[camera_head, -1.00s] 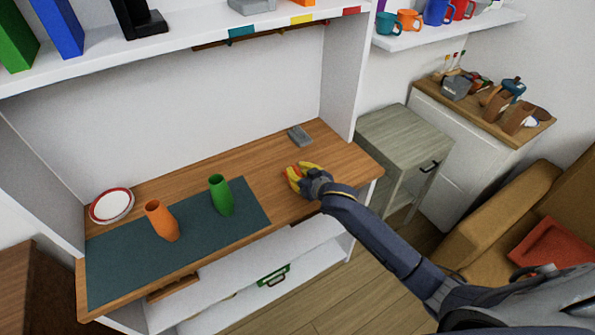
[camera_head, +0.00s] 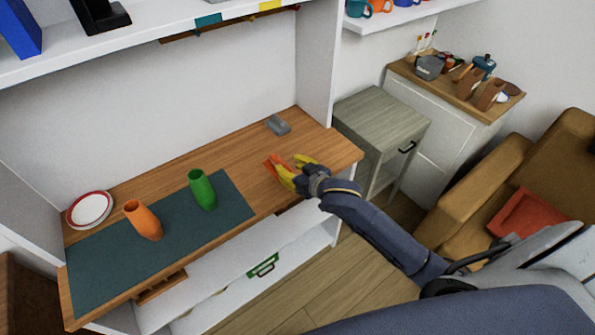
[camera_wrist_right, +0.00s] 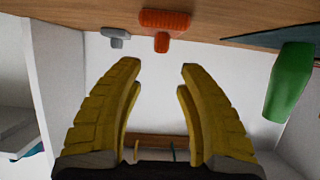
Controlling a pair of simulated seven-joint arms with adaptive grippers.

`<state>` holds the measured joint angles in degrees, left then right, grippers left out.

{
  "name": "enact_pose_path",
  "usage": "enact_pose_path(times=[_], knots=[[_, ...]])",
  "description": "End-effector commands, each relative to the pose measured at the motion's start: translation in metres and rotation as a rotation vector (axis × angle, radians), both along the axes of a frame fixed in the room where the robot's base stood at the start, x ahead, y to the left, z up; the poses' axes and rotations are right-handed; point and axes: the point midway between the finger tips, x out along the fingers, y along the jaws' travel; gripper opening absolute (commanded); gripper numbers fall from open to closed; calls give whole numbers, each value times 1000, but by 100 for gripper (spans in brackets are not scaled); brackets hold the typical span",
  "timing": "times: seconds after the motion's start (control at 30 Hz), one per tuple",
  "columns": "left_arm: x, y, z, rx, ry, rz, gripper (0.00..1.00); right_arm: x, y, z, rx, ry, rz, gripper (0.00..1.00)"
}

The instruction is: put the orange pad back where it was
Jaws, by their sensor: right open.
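The orange pad (camera_head: 276,165) sits on the wooden desktop (camera_head: 235,160), right of the green cup (camera_head: 202,190). In the right wrist view, which looks upside down, the orange pad (camera_wrist_right: 165,20) rests on the wood with its knob facing away from it. My right gripper (camera_head: 298,170) has yellow fingers and is just right of the pad. In the wrist view my right gripper (camera_wrist_right: 156,75) is open and empty, with the pad beyond its fingertips. My left gripper is not in view.
A grey block-like piece (camera_head: 278,124) lies behind the pad; it also shows in the wrist view (camera_wrist_right: 116,37). An orange cup (camera_head: 143,220) and the green cup stand on a dark mat (camera_head: 105,262). A white side wall (camera_head: 316,65) bounds the desk's right.

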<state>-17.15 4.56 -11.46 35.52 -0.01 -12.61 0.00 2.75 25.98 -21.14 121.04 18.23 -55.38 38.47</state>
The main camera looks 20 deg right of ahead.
Motion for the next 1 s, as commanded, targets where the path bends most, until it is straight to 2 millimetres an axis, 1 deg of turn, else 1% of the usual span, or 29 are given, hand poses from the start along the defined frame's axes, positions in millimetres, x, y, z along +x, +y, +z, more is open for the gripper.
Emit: enact_pose_path(times=[0.03, 0.1, 0.2, 0.33, 0.53, 1.0], knots=[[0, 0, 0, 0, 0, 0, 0, -8, -2, 3, -1, 0, 1, 37], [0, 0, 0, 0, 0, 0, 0, -16, -4, 7, -1, 1, 1, 37], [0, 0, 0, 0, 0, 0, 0, -26, -7, 11, -1, 0, 1, 37], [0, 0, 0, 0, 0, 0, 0, -34, -9, 14, -1, 1, 0, 37], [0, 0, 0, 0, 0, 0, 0, -39, -10, 17, 0, 0, -1, 37], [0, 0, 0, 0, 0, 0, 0, -39, -10, 16, -1, 0, 0, 37]])
